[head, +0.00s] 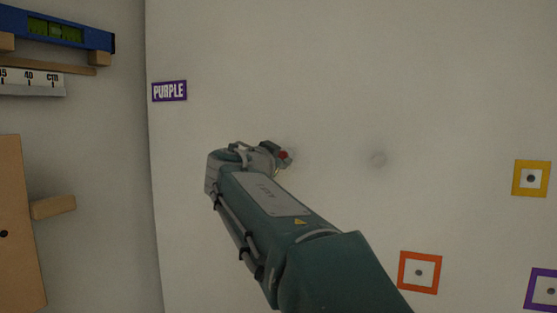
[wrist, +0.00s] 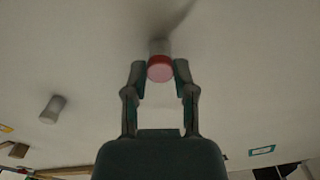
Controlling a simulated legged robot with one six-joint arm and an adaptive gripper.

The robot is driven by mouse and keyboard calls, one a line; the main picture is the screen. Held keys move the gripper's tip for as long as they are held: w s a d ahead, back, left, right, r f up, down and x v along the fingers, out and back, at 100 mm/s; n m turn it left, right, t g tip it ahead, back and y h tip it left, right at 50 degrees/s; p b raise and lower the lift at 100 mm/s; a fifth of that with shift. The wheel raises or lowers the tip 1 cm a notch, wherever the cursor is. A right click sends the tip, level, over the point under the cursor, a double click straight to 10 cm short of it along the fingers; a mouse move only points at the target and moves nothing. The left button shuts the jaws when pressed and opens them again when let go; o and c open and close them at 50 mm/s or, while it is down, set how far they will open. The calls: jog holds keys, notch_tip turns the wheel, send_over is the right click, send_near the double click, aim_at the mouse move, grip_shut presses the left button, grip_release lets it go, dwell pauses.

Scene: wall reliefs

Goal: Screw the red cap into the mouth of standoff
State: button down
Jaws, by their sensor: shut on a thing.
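The red cap (wrist: 160,69) is between the two fingertips of my gripper (wrist: 160,72) in the wrist view, with its pinkish face toward the camera. My gripper is shut on its sides. A grey cylindrical standoff (wrist: 159,47) projects from the wall directly behind the cap, in line with it. The cap appears to meet the standoff's end; I cannot tell how deep it sits. In the head view a bit of the red cap (head: 284,155) shows at the tip of my gripper (head: 280,157), and my arm hides most of the rest.
A second grey standoff (wrist: 53,109) stands bare on the wall; it is faint in the head view (head: 378,159). A purple label (head: 169,91) is at upper left. Orange (head: 419,272), yellow (head: 531,178) and purple (head: 543,290) frames are at right. A blue level (head: 55,29) and wooden board (head: 18,220) are at left.

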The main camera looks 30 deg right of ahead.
jog(key=shift+m, duration=0.5)
jog(key=m, duration=0.5)
jog(key=m, duration=0.5)
jog(key=shift+w+r, duration=0.1)
jog(key=c, duration=0.7)
grip_release()
